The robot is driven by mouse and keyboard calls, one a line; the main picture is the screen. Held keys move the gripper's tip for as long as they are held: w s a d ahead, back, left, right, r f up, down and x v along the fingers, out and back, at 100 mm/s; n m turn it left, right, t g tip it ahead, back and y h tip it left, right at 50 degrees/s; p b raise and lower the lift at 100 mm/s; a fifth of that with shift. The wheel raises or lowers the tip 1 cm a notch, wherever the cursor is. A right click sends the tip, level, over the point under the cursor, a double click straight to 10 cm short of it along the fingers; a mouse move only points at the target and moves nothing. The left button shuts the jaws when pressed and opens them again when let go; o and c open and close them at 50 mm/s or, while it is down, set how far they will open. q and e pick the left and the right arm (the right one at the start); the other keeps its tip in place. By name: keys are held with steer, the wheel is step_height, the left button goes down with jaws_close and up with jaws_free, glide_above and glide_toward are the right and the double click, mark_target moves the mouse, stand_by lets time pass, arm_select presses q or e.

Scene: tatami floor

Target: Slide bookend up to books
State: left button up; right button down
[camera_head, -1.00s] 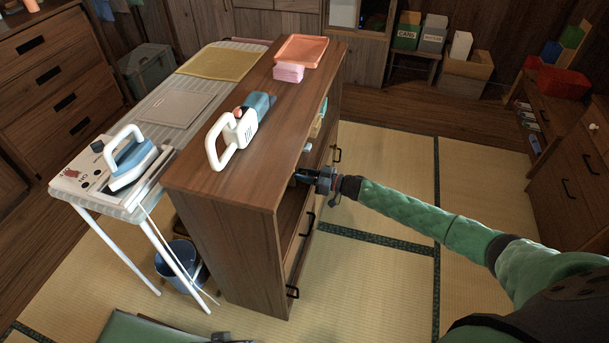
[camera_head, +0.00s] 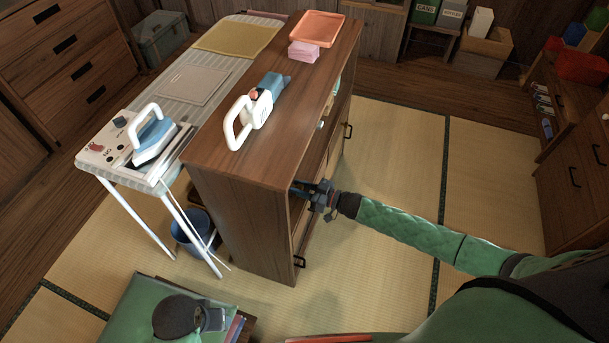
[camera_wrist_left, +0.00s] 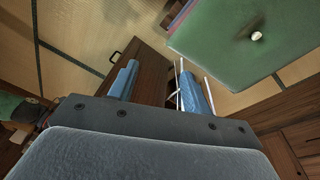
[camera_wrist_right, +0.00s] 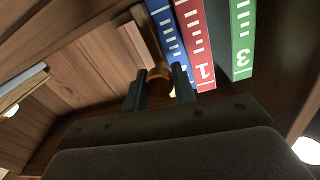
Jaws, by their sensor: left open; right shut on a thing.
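In the right wrist view my right gripper (camera_wrist_right: 160,88) is shut on a brown wooden bookend (camera_wrist_right: 158,74) with a rounded end, inside a shelf. Blue (camera_wrist_right: 168,35), red (camera_wrist_right: 197,45) and green (camera_wrist_right: 241,40) books stand just right of it. The bookend appears close to the blue book; whether they touch I cannot tell. In the head view my right gripper (camera_head: 305,190) reaches into the open side of the brown cabinet (camera_head: 240,215), which hides the books. My left gripper (camera_wrist_left: 160,85) is open and empty; its wrist shows low in the head view.
A white-handled tool (camera_head: 250,112), pink block (camera_head: 303,52) and orange tray (camera_head: 314,30) lie on the cabinet top. An ironing board with an iron (camera_head: 155,138) stands left. A green-topped piece (camera_head: 130,318) is near my left arm. Tatami right of the cabinet is clear.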

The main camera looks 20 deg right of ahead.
steer(key=shift+s+a+p, duration=0.2)
steer(key=shift+s+a, duration=0.35)
steer(key=shift+s, duration=0.3)
steer(key=shift+s+a+p, duration=0.2)
steer(key=shift+s+a, duration=0.35)
steer(key=shift+s, duration=0.25)
arm_select(q)
steer(key=f, duration=0.2)
steer(key=w+f, duration=0.1)
steer(key=f, duration=0.1)
steer(key=shift+w+d+f, duration=0.1)
steer(key=shift+d+f, duration=0.05)
steer(key=shift+f, duration=0.2)
arm_select(e)
steer(key=c, duration=1.1)
jaws_free()
steer(key=shift+c, duration=0.2)
steer(key=shift+d, duration=0.15)
